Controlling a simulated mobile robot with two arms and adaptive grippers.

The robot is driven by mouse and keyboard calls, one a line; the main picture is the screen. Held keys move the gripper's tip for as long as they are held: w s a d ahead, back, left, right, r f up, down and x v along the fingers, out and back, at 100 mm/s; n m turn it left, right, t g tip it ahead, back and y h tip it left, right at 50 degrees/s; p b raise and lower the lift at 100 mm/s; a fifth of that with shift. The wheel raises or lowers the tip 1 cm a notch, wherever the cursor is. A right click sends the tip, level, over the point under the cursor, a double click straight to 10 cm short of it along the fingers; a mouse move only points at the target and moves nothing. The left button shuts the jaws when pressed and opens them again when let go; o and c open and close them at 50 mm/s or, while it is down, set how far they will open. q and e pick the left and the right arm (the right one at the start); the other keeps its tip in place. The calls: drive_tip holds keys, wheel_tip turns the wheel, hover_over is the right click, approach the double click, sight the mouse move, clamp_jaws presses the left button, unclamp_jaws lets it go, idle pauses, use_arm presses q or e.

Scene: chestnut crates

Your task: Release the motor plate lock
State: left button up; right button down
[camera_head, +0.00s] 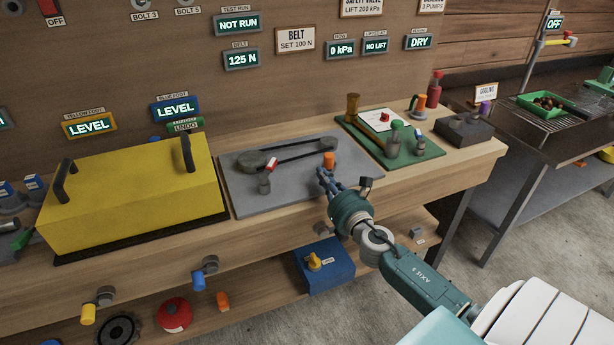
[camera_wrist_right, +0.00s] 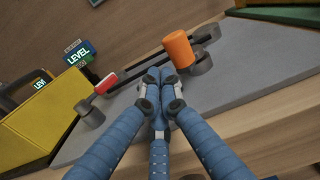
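The grey motor plate (camera_head: 270,198) lies on the bench, with a dark belt (camera_head: 300,151) running over round pulleys. An orange cylindrical knob (camera_head: 329,160) stands at its right side and looks like the lock; no label on it can be read. It also shows large in the right wrist view (camera_wrist_right: 179,49). A red piece (camera_head: 272,164) sits at the left end of the belt assembly. My right gripper (camera_head: 321,172) is over the plate, just in front and left of the orange knob. Its fingertips are together (camera_wrist_right: 160,76), with nothing seen between them. My left gripper is out of view.
A yellow cover (camera_head: 130,195) with black handles stands left of the plate. A green board (camera_head: 408,152) with tools lies to the right, and a dark block (camera_head: 463,131) beyond it. Blue and yellow valves hang below the bench's front edge.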

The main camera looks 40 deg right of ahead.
drive_tip(key=shift+s+d, duration=0.4)
drive_tip(key=shift+s, duration=0.3)
drive_tip(key=shift+s+d+r, duration=0.15)
drive_tip(key=shift+s+r, duration=0.05)
drive_tip(key=shift+s, duration=0.1)
drive_tip(key=shift+s+d, duration=0.1)
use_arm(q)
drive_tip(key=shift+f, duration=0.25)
use_arm(e)
drive_tip(key=shift+f, duration=0.1)
